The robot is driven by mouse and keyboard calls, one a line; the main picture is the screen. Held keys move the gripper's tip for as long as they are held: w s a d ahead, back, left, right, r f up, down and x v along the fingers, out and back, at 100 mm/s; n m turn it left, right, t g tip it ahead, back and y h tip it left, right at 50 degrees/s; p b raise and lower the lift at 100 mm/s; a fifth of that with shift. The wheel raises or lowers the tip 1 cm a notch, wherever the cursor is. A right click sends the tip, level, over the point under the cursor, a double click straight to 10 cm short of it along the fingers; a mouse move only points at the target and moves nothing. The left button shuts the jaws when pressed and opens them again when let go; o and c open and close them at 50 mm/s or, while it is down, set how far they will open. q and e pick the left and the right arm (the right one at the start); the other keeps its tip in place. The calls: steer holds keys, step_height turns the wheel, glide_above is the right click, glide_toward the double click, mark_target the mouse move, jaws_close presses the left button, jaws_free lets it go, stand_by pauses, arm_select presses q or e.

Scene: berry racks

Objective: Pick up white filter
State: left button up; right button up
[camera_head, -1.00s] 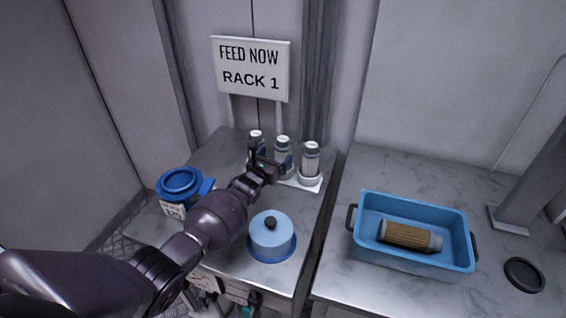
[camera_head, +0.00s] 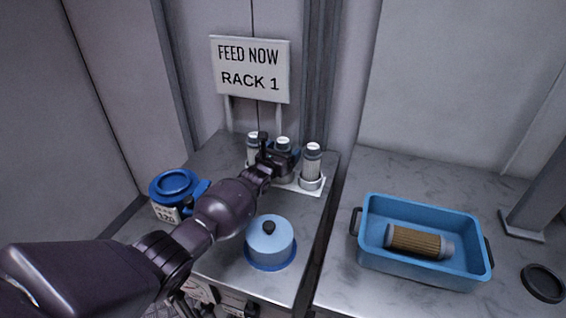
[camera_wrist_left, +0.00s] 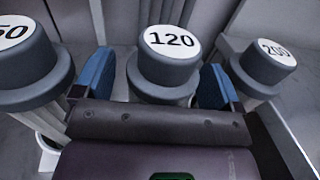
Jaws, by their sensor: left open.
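Three upright filters with grey caps stand in a white rack (camera_head: 317,188) on the left counter. In the left wrist view their round white labels show: the middle filter (camera_wrist_left: 172,55) reads 120, the right filter (camera_wrist_left: 265,68) reads 200, and the left filter (camera_wrist_left: 30,60) has a cut-off number ending in 50 or similar. In the head view the right filter (camera_head: 312,162) is clear, while the middle filter (camera_head: 284,143) is mostly hidden. My left gripper (camera_head: 280,158) is open, its blue pads on either side of the middle filter just below its cap. My right gripper is not in view.
A light-blue lidded pot (camera_head: 270,245) stands in front of the rack. A blue canister (camera_head: 175,187) labelled 120 is at the left. A blue tray (camera_head: 372,262) on the right counter holds a brown filter (camera_head: 413,240). A black disc (camera_head: 543,283) lies right of it.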

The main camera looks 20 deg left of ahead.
arm_select(q)
steer(key=c, duration=1)
